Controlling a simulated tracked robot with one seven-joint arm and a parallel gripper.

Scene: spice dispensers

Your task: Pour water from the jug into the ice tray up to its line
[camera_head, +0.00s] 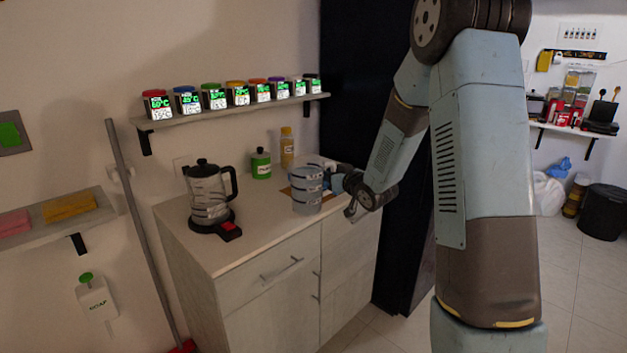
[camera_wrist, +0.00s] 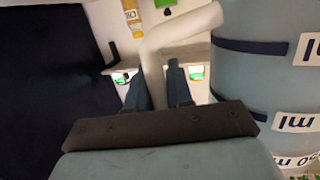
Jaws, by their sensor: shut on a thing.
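The jug (camera_head: 307,189) is a translucent grey-blue vessel with dark bands, near the right end of the counter. It looks upright; I cannot tell whether it touches the counter. In the wrist view the jug (camera_wrist: 245,75) fills the right side, with white "ml" labels, and its pale handle (camera_wrist: 180,35) runs between my fingers. My gripper (camera_head: 338,182) is on the right side of the jug. In the wrist view my gripper (camera_wrist: 155,85) is shut on the handle. I cannot make out the ice tray in either view. The water level is unclear.
A glass kettle (camera_head: 208,195) on a black base stands on the counter (camera_head: 255,235) to the left. A green bottle (camera_head: 261,163) and a yellowish bottle (camera_head: 287,147) stand behind the jug. A shelf (camera_head: 240,110) of spice jars hangs above. The counter's front left is clear.

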